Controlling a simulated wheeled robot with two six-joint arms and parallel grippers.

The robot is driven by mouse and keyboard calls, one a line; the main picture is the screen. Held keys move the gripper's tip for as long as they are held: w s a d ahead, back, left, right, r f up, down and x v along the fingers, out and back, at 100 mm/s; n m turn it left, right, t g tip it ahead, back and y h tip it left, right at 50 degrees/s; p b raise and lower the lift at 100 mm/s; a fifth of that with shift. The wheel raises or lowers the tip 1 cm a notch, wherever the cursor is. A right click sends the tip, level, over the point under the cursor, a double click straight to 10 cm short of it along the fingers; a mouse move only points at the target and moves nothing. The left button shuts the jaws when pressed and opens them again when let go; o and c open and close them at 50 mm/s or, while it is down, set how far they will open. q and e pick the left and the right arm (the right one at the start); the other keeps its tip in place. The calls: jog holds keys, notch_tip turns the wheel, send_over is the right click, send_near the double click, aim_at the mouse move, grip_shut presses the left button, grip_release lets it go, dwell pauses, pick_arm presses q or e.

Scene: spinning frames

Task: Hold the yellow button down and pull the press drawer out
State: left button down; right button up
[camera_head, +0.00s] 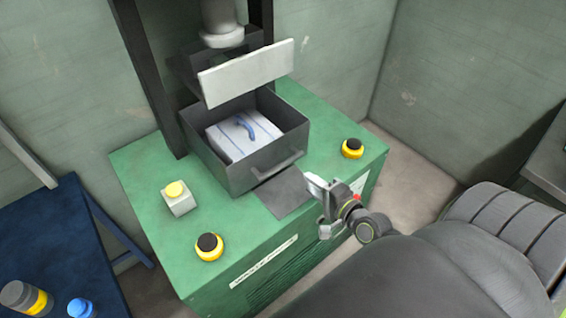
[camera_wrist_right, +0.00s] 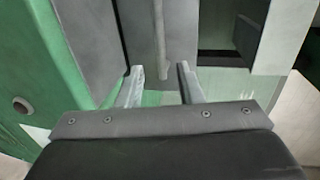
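The yellow button (camera_head: 174,189) sits on a small pale box on the left of the green press base. The dark grey press drawer (camera_head: 228,178) stands at the middle of the base, open at the top, with a white-and-blue striped item (camera_head: 240,138) inside. Its grey handle (camera_head: 279,167) is on the front wall. My right gripper (camera_head: 322,205) is open and empty, to the right of the handle and apart from it. In the right wrist view, the handle (camera_wrist_right: 160,45) lies ahead of the gap between the fingers (camera_wrist_right: 161,84). My left gripper is not in view.
A pale plate (camera_head: 246,73) hangs above the drawer, under the press ram (camera_head: 222,38). Two black knobs with yellow collars, one at front left (camera_head: 209,246) and one at right (camera_head: 352,148), stand on the base. A blue table (camera_head: 60,250) is at the left.

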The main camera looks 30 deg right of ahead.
aim_at(285, 165)
jog(key=x, duration=1.3)
jog(key=shift+a, duration=0.15)
jog(key=shift+s, duration=0.1)
grip_shut()
